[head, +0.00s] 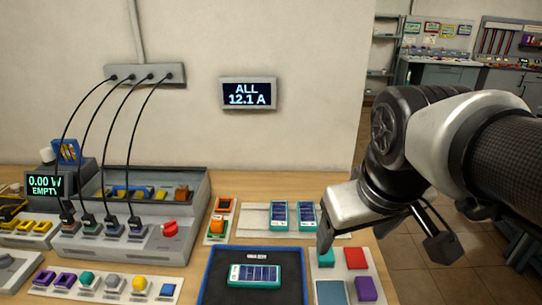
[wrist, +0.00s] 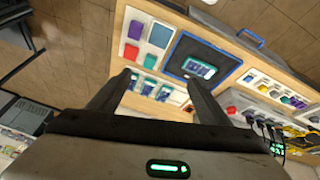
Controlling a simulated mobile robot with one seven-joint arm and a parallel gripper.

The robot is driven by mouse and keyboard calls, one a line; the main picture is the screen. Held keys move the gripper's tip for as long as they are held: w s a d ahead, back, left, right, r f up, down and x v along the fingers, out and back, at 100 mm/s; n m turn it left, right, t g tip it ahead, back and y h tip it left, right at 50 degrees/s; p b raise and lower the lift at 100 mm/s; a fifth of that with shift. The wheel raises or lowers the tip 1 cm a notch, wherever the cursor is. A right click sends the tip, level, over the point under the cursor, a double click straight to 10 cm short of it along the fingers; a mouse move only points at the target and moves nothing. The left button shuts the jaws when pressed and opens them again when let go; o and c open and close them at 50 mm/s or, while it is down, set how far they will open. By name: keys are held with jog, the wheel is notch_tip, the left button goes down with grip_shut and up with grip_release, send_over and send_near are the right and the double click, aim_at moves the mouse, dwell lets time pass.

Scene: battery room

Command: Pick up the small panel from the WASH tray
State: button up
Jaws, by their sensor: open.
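The small panel (head: 255,274) has a teal frame and dark blue cells. It lies flat in a dark tray (head: 223,258) with a blue rim at the lower middle of the head view; the tray's small label is too small to read. In the wrist view the panel (wrist: 200,68) and the tray (wrist: 228,54) show beyond my fingers. My gripper (wrist: 158,82) is open and empty. It is above and to the right of the tray, apart from the panel, with its fingers nearer the row of similar panels (head: 279,215) on a pale strip behind the tray.
A pale board (head: 345,282) with coloured blocks stands right of the tray, near the table's edge. Left are a grey tester (head: 125,240) with cables and a red knob (head: 169,228), and a strip of coloured knobs (head: 112,283). A wall display (head: 248,94) reads "ALL 12.1 A".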

jog(key=w+a+f+n+g+b, duration=0.2)
jog(key=w+a+f+n, duration=0.2)
jog(key=w+a+n, duration=0.4)
jog(key=n+g+b, duration=0.2)
jog(key=n+g, duration=0.1)
jog(key=n, duration=0.4)
send_over(252, 273)
notch_tip(252, 273, down, 7)
jog(key=f+b, duration=0.2)
jog(key=f, duration=1)
jog(key=shift+a, duration=0.2)
jog(key=shift+s+d+f+b, duration=0.1)
jog(key=shift+f+b, duration=0.3)
jog(key=shift+f, duration=1.15)
jog(key=shift+d+f+b, duration=0.1)
jog(key=shift+f+b, duration=0.3)
jog(key=shift+f, duration=1.15)
jog(key=c, duration=1.3)
